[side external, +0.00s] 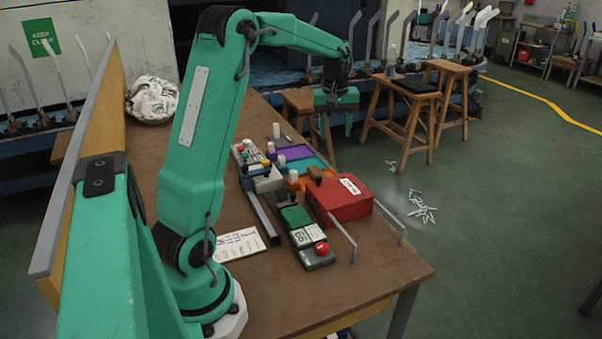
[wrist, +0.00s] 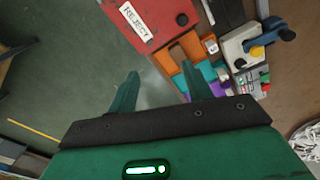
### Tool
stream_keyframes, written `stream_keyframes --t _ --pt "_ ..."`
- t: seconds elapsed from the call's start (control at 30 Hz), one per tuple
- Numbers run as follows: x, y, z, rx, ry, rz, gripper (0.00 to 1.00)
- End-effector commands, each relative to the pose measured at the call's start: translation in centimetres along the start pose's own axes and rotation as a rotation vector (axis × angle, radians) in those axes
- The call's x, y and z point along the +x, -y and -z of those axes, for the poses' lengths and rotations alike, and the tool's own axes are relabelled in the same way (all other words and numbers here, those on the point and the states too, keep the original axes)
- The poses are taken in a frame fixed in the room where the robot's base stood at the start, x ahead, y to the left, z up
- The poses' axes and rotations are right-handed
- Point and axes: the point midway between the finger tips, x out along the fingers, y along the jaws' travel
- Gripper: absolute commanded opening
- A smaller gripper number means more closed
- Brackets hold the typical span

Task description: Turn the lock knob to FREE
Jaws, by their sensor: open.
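A small grey-white unit (side external: 268,181) sits on the bench left of the coloured trays. In the wrist view the grey-white unit (wrist: 242,46) carries a blue crank-like handle (wrist: 274,30) and a yellow round knob (wrist: 257,52). I cannot tell for sure which of these is the lock knob, and no FREE marking is readable. My gripper (side external: 336,125) hangs beyond the far right edge of the bench, clear of the unit. In the wrist view my gripper (wrist: 160,86) has its fingers apart with nothing between them.
A red REJECT box (side external: 338,203) stands right of the unit. Purple (side external: 284,154), teal and orange trays lie behind it. A button panel (wrist: 252,82) adjoins the unit. A red push button (side external: 321,248), a paper card (side external: 238,244) and wooden stools (side external: 405,105) are also around.

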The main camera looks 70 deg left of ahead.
Motion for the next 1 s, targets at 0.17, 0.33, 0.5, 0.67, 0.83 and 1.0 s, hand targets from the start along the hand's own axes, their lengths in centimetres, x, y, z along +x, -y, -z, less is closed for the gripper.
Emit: stream_keyframes --t 0.17,0.33,0.5,0.67,0.83,1.0 --pt "0.0 0.0 0.0 -0.003 0.0 0.0 0.5" --pt "0.0 0.0 0.0 0.003 0.0 0.0 0.5" --pt "0.2 -0.1 -0.6 0.06 0.002 0.001 0.5" --pt "0.7 -0.2 -2.1 0.207 0.008 0.002 0.5" --pt "1.6 -0.3 -4.5 0.452 0.017 0.003 0.5" --pt "2.5 -0.2 -7.3 0.727 0.026 0.002 0.5"
